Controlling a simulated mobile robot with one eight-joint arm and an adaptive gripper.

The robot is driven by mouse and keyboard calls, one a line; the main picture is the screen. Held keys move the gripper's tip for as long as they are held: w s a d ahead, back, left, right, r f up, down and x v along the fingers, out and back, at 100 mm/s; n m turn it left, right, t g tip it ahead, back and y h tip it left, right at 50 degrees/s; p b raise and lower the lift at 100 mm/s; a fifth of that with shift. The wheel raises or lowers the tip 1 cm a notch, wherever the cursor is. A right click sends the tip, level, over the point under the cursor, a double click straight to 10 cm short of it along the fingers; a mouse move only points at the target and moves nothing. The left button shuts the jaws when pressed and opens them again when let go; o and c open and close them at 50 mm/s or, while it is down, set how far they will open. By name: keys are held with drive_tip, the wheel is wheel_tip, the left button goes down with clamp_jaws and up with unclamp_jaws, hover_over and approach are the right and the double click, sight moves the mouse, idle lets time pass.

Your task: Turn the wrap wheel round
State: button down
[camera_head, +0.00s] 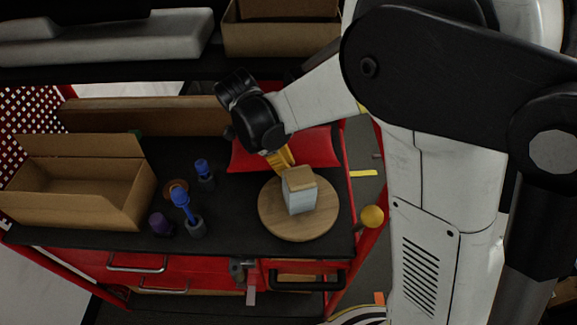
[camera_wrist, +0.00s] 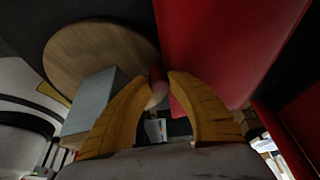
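The wrap wheel, a round wooden disc (camera_head: 272,222), lies flat on the black cart top. A grey-white box with a tan top (camera_head: 299,195) stands on it. My gripper (camera_head: 286,166) reaches down at the disc's back edge, behind the box. In the wrist view the disc (camera_wrist: 75,42) and the box (camera_wrist: 88,98) lie to the left. The yellow fingers (camera_wrist: 160,78) stand apart with a gap between their tips. A small pale peg-like thing with a reddish top (camera_wrist: 157,90) shows in that gap; I cannot tell whether the fingers touch it.
A red pad or bin (camera_head: 318,147) lies behind the disc. Blue-topped tools (camera_head: 181,198) and a purple piece (camera_head: 160,224) stand to the left, beyond them an open cardboard box (camera_head: 75,205). A shelf hangs above the back.

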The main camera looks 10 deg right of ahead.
sight(270, 190)
drive_tip(key=shift+a, duration=0.1)
idle(0.3)
drive_tip(key=shift+s+a+n+t, duration=0.2)
drive_tip(key=shift+a+n+t, duration=0.3)
drive_tip(key=shift+n, duration=0.45)
drive_tip(key=shift+s+a+n+t, duration=0.15)
drive_tip(key=shift+a+n+t, duration=0.15)
drive_tip(key=shift+a+n, duration=0.5)
drive_tip(key=shift+s+a+n+t+p, duration=0.2)
drive_tip(key=shift+s+a+n, duration=0.1)
drive_tip(key=shift+n, duration=0.4)
drive_tip(key=shift+s+a+n+t+p, duration=0.1)
drive_tip(key=shift+s+a+n+t, duration=0.15)
drive_tip(key=shift+n, duration=0.4)
drive_tip(key=shift+s+a+n+t+y, duration=0.35)
drive_tip(key=shift+s+a+n, duration=0.15)
drive_tip(key=shift+n, duration=0.5)
drive_tip(key=shift+s+a+n+t+y, duration=0.2)
drive_tip(key=shift+s+a+n+y, duration=0.25)
drive_tip(key=shift+n, duration=0.55)
drive_tip(key=shift+s+a, duration=0.2)
drive_tip(key=shift+s, duration=0.05)
drive_tip(key=shift+s+a, duration=0.1)
drive_tip(key=shift+s, duration=0.1)
drive_tip(key=c, duration=1.2)
unclamp_jaws()
